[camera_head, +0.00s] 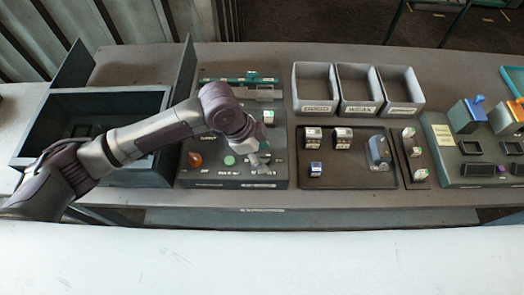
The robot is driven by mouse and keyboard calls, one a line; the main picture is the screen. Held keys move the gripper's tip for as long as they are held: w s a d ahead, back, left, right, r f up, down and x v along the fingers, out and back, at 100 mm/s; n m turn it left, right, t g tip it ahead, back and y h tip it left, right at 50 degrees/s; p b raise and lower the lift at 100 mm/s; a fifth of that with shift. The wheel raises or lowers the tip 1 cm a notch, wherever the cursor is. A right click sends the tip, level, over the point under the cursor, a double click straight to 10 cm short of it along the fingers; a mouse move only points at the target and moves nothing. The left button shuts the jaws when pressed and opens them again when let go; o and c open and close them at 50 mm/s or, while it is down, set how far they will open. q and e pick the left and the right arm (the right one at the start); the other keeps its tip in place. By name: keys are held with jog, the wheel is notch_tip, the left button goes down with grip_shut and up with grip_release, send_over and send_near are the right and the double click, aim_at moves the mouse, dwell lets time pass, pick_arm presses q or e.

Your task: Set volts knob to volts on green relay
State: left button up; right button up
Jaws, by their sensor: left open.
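A dark control panel (215,176) lies on the bench left of centre. I cannot tell which control is the volts knob; the labels are too small to read. A small white block with green (268,117) stands at the panel's right side and may be the green relay. My left gripper (261,163) is over the panel's right part, open, right of the green button. Its arm hides the panel's middle. I cannot tell whether it touches anything. My right gripper is not in view.
Three grey bins (314,88) stand at the back. A dark tray (345,176) holds several small blocks. A narrow strip (404,160) carries white-green blocks. A large dark box (40,108) is at the left. A grey-green fixture (450,165) stands right.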

pick_arm(q)
jog(key=c, duration=1.1)
jog(key=shift+c, duration=0.2)
jog(key=shift+m, duration=0.4)
jog(key=shift+w+m+g, duration=0.1)
jog(key=shift+m+g, duration=0.3)
jog(key=shift+m, duration=0.3)
jog(key=m+g, duration=0.1)
jog(key=m, duration=0.1)
jog(key=shift+d+m, duration=0.1)
jog(key=shift+m, duration=0.2)
jog(key=m+g+b, duration=0.1)
jog(key=m, duration=0.1)
jog(key=shift+w+m+y, duration=0.1)
jog(key=shift+m+y, duration=0.2)
jog(key=shift+y, duration=0.1)
jog(key=m+g+y+b, duration=0.1)
jog(key=m, duration=0.3)
jog(key=shift+m+b, duration=0.3)
